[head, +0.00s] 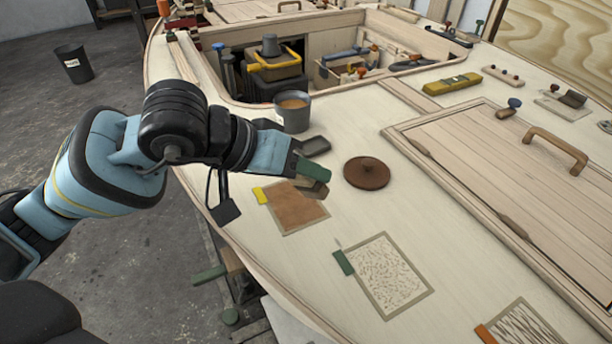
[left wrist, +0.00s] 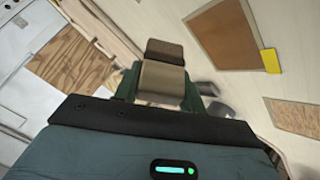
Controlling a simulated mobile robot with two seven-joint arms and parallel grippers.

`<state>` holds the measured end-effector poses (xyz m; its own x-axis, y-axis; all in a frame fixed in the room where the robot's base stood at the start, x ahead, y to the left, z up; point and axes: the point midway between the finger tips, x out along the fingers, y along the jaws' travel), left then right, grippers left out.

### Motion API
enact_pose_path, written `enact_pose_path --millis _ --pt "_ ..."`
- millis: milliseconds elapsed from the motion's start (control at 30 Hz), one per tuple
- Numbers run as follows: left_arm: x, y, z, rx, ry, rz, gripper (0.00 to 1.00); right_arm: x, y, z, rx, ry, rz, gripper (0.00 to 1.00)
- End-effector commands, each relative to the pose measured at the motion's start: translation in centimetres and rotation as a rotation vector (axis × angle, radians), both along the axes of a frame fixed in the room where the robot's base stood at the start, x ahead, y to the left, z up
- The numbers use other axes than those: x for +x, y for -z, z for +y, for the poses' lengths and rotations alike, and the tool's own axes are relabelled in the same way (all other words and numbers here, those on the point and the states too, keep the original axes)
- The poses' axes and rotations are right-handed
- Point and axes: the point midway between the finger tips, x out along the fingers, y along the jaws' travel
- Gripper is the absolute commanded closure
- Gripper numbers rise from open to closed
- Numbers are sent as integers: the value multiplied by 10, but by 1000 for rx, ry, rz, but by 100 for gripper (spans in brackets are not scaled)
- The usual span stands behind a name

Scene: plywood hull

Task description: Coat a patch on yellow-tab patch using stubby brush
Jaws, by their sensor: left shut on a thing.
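The yellow-tab patch is a brown rectangle (head: 298,210) with a pale border and a yellow tab (head: 261,195), lying on the pale deck. It also shows in the left wrist view (left wrist: 228,35), at the upper right. My left gripper (head: 312,174) is over the deck, just above the patch's far edge in the head view. It is shut on a small tan and brown block-like thing (left wrist: 163,78), probably the stubby brush, partly hidden by the fingers. I cannot tell whether it touches the patch. My right gripper is not in view.
A grey tin with brown liquid (head: 293,112) stands behind my left gripper, near the hatch opening. A round brown lid (head: 366,173) lies to the right. A green-tab speckled patch (head: 390,275) and an orange-tab patch (head: 520,326) lie nearer. A handled wooden hatch (head: 500,180) is at right.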

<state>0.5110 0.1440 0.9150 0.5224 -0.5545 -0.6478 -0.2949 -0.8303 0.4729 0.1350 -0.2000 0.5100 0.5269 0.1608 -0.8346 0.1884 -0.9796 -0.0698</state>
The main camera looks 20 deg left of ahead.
Motion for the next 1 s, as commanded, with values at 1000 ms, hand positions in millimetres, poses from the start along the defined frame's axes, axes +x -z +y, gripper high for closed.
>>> enact_pose_path --millis 1000 --pt "-9 -19 4 35 -42 11 83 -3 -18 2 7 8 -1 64"
